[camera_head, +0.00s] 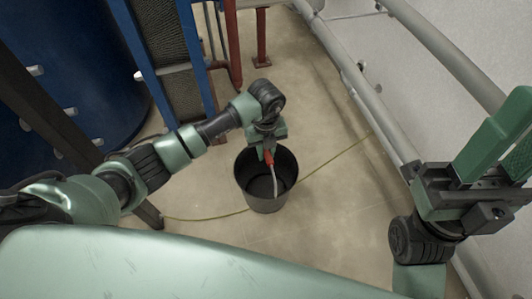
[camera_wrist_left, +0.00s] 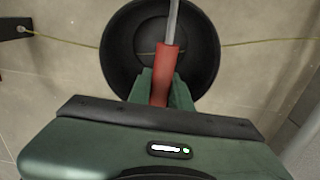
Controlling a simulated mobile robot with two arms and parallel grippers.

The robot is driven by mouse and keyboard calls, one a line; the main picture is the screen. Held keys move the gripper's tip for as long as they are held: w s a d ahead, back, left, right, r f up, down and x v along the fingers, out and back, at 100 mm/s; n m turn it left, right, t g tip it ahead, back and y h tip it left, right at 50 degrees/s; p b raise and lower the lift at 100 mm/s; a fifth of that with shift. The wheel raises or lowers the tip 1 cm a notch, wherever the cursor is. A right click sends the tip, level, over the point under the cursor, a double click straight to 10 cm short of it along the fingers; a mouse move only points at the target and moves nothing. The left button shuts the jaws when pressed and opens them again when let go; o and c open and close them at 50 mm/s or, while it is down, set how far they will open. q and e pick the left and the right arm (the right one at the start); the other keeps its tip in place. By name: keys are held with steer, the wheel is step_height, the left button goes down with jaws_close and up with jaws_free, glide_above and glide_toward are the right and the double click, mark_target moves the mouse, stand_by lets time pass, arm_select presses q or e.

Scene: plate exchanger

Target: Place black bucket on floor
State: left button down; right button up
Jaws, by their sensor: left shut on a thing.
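The black bucket (camera_head: 252,196) is upright, with its open mouth facing up and nothing visible inside except its handle. It has a pale metal handle with a red grip (camera_head: 268,157). My left gripper (camera_head: 266,146) is above the bucket's rim and shut on the red grip. In the left wrist view the two green fingers (camera_wrist_left: 162,92) clasp the red grip (camera_wrist_left: 165,62), with the dark bucket (camera_wrist_left: 205,45) below. Whether the bucket's base touches the floor cannot be told. My right gripper (camera_head: 506,150) is at the right edge, apart from the bucket; its finger gap is unclear.
The beige floor (camera_head: 320,225) around the bucket is mostly clear. A thin yellow line (camera_head: 335,157) crosses it behind the bucket. Grey pipes (camera_head: 375,105) run along the right wall. A blue frame (camera_head: 150,65), a blue tank (camera_head: 75,55) and red posts (camera_head: 262,35) stand at the back and left.

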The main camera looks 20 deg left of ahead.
arm_select(q)
steer(key=shift+r, duration=0.1)
steer(key=c, duration=1.3)
jaws_free()
